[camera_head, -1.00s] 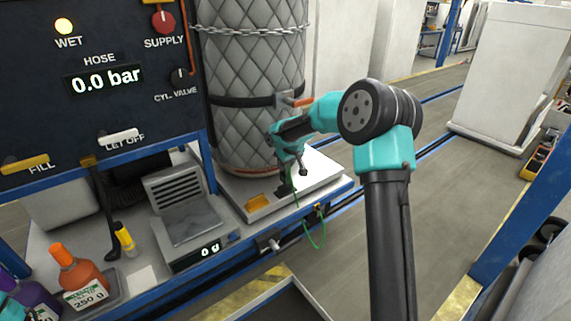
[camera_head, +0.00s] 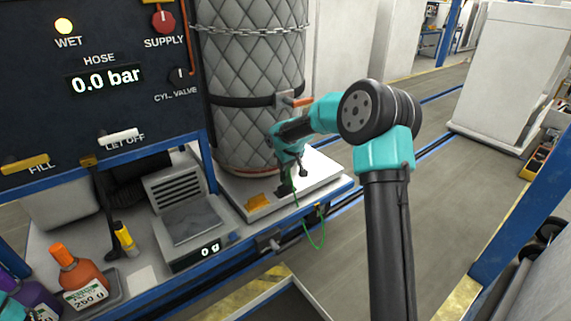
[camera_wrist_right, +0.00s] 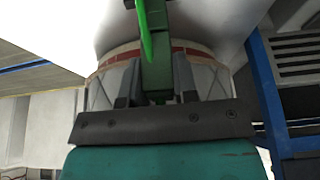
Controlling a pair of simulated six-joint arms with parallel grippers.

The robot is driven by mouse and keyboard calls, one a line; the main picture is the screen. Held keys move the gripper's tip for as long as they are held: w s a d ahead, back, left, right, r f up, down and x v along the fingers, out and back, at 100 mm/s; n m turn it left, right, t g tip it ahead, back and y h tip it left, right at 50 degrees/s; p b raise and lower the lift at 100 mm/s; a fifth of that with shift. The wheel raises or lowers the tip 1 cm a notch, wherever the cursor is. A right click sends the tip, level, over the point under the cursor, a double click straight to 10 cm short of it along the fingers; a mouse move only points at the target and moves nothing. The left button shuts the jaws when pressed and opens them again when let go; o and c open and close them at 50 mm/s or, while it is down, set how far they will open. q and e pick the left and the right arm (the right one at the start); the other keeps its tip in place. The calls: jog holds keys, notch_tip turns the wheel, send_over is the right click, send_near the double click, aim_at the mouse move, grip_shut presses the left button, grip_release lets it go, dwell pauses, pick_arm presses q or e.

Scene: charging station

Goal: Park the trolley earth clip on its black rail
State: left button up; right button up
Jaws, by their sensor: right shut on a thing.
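My right gripper (camera_head: 286,187) reaches down over the front of the white platform, beside the quilted cylinder. In the right wrist view its two grey fingers (camera_wrist_right: 158,85) are shut on the dark green earth clip (camera_wrist_right: 157,72). A bright green cable (camera_wrist_right: 145,30) runs from the clip. In the head view the cable (camera_head: 322,240) hangs in a loop over the platform's front edge. The clip is small and mostly hidden by the gripper there. I cannot clearly make out the black rail or tell whether the clip touches it.
The tall quilted cylinder (camera_head: 250,80) stands on the white platform (camera_head: 325,172), close behind my gripper. A scale (camera_head: 190,222) and an orange bottle (camera_head: 78,270) stand further left.

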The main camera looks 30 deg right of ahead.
aim_at(286, 172)
jog(key=shift+f, duration=1.8)
jog(key=o, duration=1)
jog(key=v, duration=1.7)
jog(key=shift+s+r, duration=0.15)
